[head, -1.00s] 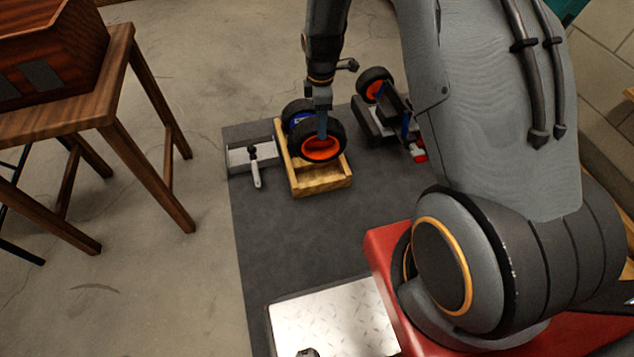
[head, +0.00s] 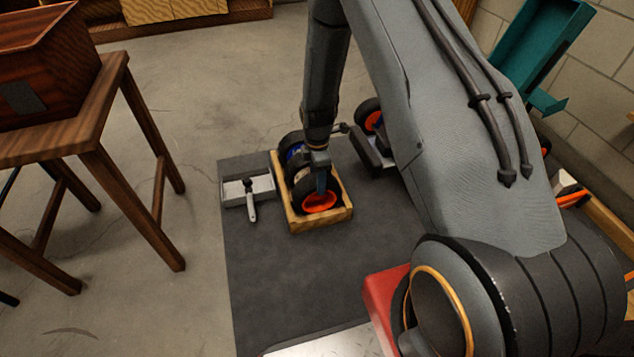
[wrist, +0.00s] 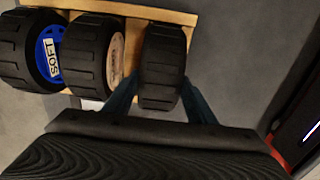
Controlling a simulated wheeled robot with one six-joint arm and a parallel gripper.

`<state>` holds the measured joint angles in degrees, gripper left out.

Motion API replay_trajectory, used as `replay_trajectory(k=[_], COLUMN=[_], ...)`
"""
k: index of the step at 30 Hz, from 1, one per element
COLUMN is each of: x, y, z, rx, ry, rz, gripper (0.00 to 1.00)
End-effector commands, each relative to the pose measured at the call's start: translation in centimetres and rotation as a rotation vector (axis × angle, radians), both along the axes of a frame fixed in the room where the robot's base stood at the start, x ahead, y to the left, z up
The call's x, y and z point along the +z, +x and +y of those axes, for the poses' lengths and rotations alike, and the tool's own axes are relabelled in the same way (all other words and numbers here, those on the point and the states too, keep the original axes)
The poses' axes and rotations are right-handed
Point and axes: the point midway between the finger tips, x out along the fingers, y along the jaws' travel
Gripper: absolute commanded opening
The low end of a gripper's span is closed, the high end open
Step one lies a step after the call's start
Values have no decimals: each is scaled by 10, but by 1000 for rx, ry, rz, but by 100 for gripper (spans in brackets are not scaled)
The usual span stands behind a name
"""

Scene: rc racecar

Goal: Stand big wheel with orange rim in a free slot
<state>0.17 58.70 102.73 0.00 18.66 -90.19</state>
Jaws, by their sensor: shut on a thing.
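The big wheel with the orange rim (head: 320,203) is upright at the near end of the wooden rack (head: 316,225), its lower part inside the rack's outline. My gripper (head: 321,184) reaches down from above and is shut on this wheel. In the wrist view the held wheel (wrist: 162,62) is between my blue fingers, at the right end of the row. A wheel with a blue rim marked SOFT (wrist: 50,55) and a wheel with a pale rim (wrist: 90,50) stand left of it. Whether the held wheel touches the rack's floor is hidden.
A grey tray (head: 262,186) with a dark-knobbed tool (head: 250,203) lies left of the rack. A dark car chassis with an orange-rimmed wheel (head: 372,121) is behind to the right. A wooden stool (head: 125,145) stands left. The dark mat in front is clear.

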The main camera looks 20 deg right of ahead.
Motion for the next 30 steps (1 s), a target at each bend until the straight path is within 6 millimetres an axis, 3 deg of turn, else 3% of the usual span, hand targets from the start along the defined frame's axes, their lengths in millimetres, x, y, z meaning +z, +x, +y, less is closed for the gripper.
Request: replay_trajectory(k=[13,14,16,26,30], x=[-10,-9,-9,-8,6], y=[0,0,0,0,1], z=[0,0,0,0,0], rx=[0,0,0,0,0], ry=[0,0,0,0,0], rz=[-1,-1,-1,-1,-3], gripper=[15,56,67,69,69])
